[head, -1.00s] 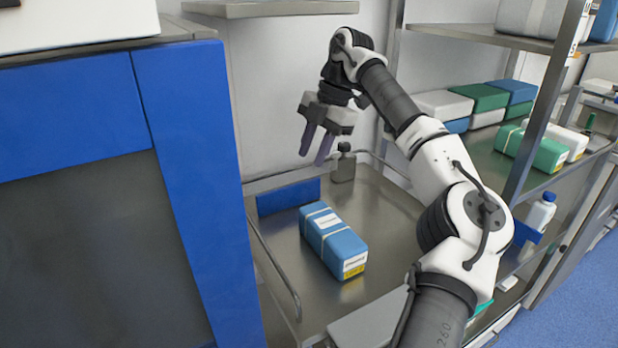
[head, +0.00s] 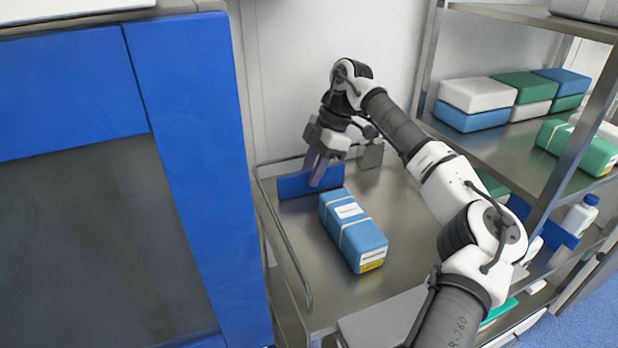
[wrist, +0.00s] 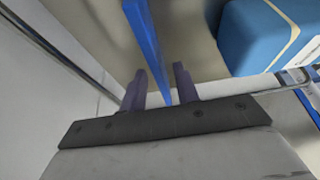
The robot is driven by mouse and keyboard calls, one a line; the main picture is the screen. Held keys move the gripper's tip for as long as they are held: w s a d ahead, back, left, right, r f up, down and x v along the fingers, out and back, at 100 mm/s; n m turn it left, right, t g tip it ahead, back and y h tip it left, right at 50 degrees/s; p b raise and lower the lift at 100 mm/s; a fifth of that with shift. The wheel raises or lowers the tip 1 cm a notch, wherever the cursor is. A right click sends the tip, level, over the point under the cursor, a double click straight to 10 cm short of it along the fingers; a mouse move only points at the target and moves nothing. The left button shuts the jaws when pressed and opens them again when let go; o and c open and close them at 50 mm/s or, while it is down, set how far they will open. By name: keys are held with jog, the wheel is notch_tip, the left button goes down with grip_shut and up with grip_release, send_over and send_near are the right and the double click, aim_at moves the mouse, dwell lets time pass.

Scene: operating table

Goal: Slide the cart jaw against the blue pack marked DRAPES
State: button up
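The cart jaw, an upright blue plate (head: 292,186), stands near the far end of the steel cart top (head: 400,250). A blue pack (head: 352,232) with pale bands and white labels lies in front of it, apart by a small gap; its lettering is too small to read. My gripper (head: 317,180) is down at the jaw. In the wrist view, the jaw (wrist: 150,45) passes between the two fingers of my gripper (wrist: 160,82), with a gap visible on each side. The pack (wrist: 262,38) shows to the right, clear of the fingers.
A grey block (head: 372,155) stands behind the pack at the cart's far edge. A metal rail (head: 285,240) runs along the left side, beside a blue-fronted cabinet (head: 190,150). Shelves with several packs (head: 478,93) stand at the right.

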jog(key=shift+x, duration=1.2)
grip_shut()
